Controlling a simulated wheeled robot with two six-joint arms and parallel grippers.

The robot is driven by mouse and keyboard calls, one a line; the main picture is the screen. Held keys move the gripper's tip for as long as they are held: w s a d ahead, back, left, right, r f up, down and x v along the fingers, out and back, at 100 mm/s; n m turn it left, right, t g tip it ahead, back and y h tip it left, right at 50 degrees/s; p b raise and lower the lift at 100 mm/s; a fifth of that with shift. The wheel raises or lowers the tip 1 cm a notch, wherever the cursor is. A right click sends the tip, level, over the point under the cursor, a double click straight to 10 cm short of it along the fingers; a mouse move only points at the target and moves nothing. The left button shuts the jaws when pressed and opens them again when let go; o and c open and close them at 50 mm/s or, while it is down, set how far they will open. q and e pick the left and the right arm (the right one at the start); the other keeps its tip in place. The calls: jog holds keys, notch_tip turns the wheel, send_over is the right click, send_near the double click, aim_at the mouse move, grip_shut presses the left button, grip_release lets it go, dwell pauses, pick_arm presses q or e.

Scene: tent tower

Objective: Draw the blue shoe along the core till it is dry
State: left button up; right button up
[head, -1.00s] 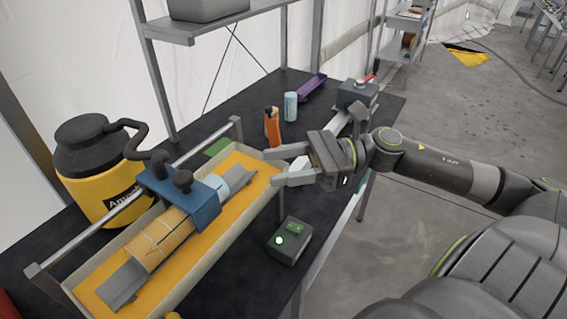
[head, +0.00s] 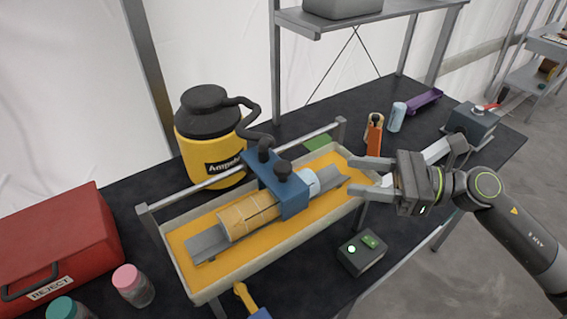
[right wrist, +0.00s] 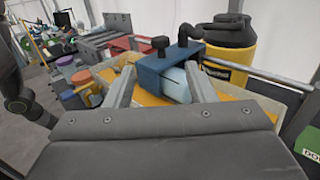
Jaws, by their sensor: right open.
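The blue shoe (head: 290,198) sits across the core (head: 247,215), near its right end, with black knobs on top. The core is tan along its left part and pale blue at the right end (head: 308,182). It lies in a grey cradle in a tray (head: 217,285) with an orange floor. My right gripper (head: 370,171) is open and empty, just right of the tray's right end, its fingers pointing left. In the right wrist view the blue shoe (right wrist: 158,75) shows beyond and between the open fingers (right wrist: 157,88). My left gripper is not in view.
A yellow and black jug (head: 208,150) stands behind the tray. A rail (head: 190,187) runs along the tray's back. A red reject box (head: 60,245) is at left. A small box with a green light (head: 362,255) stands in front of the tray. An orange item (head: 374,135) stands behind the gripper.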

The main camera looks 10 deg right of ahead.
aim_at(282, 165)
jog(key=p+x, duration=0.5)
jog(key=x, duration=0.7)
jog(key=shift+w+a+r, duration=0.1)
jog(key=shift+r, duration=0.05)
jog(key=shift+p+x, duration=0.3)
jog(key=shift+x, duration=0.65)
jog(key=shift+f, duration=0.2)
grip_shut()
